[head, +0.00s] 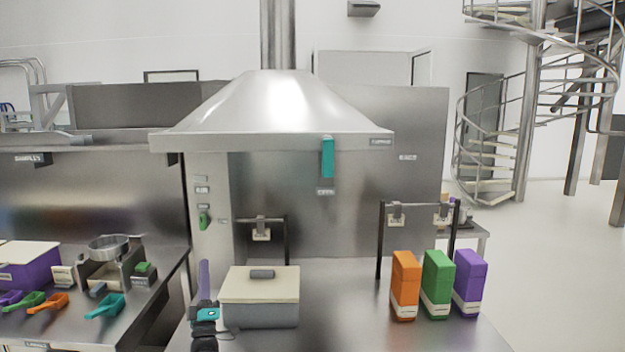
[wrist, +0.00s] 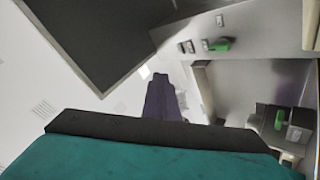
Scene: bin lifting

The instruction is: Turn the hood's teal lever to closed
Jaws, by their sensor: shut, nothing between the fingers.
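The teal lever (head: 327,157) hangs straight down from the front edge of the steel hood (head: 270,110), right of its middle in the head view. A small label (head: 325,191) sits just below its lower end, and another (head: 380,141) is on the hood's edge to its right; both are too small to read surely. My gripper (head: 204,264) points up from the bottom, low and left of the lever, well apart from it. Its purple fingers (wrist: 160,78) are together and empty in the wrist view. The lever cannot be made out in the wrist view.
A grey box with a cream lid (head: 260,285) stands right of my gripper. Orange (head: 405,275), green (head: 437,275) and purple (head: 469,275) cartons stand at the right. A green switch (head: 204,220) is on the left panel. The space before the lever looks clear.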

